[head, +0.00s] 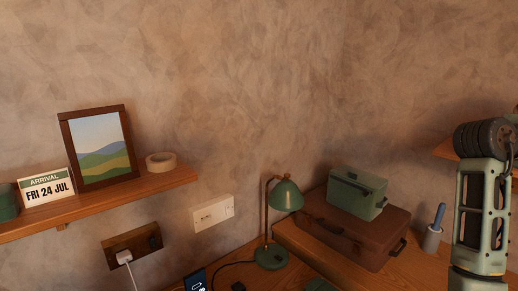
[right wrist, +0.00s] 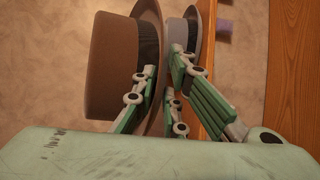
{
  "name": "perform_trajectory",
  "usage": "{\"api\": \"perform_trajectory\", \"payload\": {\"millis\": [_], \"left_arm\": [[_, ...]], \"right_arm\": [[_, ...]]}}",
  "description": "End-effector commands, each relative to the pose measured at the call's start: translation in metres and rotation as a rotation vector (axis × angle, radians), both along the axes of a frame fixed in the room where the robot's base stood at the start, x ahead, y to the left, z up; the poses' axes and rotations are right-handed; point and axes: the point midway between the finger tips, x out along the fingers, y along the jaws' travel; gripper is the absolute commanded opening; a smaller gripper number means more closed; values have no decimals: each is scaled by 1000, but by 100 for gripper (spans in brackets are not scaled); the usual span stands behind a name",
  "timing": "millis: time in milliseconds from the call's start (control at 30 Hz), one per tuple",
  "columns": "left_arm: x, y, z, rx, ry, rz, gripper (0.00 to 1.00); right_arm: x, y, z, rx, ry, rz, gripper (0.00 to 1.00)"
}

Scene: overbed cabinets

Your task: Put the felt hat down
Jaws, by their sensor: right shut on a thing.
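In the right wrist view a brown felt hat (right wrist: 112,62) is seen from the side, its brim running between the green fingers of my right gripper (right wrist: 164,78). The gripper is shut on the brim, with the crown to the left of the fingers. A second, grey hat (right wrist: 178,34) with a dark band shows just beyond, partly hidden by the brown hat and the fingers. In the head view my right arm is at the right edge; neither its gripper nor the hats show. My left gripper is not in view.
A wooden shelf (right wrist: 284,60) is at the right of the wrist view, with a small purple thing (right wrist: 224,26). In the head view, a left shelf (head: 120,193) holds a picture and tape. Below are a green lamp (head: 287,196), suitcase (head: 350,228), green box (head: 357,193) and pot (head: 432,239).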

Motion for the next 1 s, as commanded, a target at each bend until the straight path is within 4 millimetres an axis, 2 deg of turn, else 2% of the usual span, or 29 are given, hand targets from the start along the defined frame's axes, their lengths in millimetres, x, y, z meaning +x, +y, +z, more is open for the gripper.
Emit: {"api": "perform_trajectory", "payload": {"millis": [33, 200, 467, 767, 1000], "left_arm": [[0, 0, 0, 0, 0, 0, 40], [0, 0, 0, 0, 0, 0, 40], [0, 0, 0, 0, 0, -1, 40], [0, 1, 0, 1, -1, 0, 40], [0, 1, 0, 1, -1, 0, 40]], "right_arm": [[12, 17, -22, -1, 3, 78, 0], [36, 66, -81, -1, 5, 317, 0], [45, 133, -161, -4, 7, 637, 0], [28, 208, -243, -1, 11, 969, 0], [-6, 272, -303, 5, 11, 1229, 0]]}}
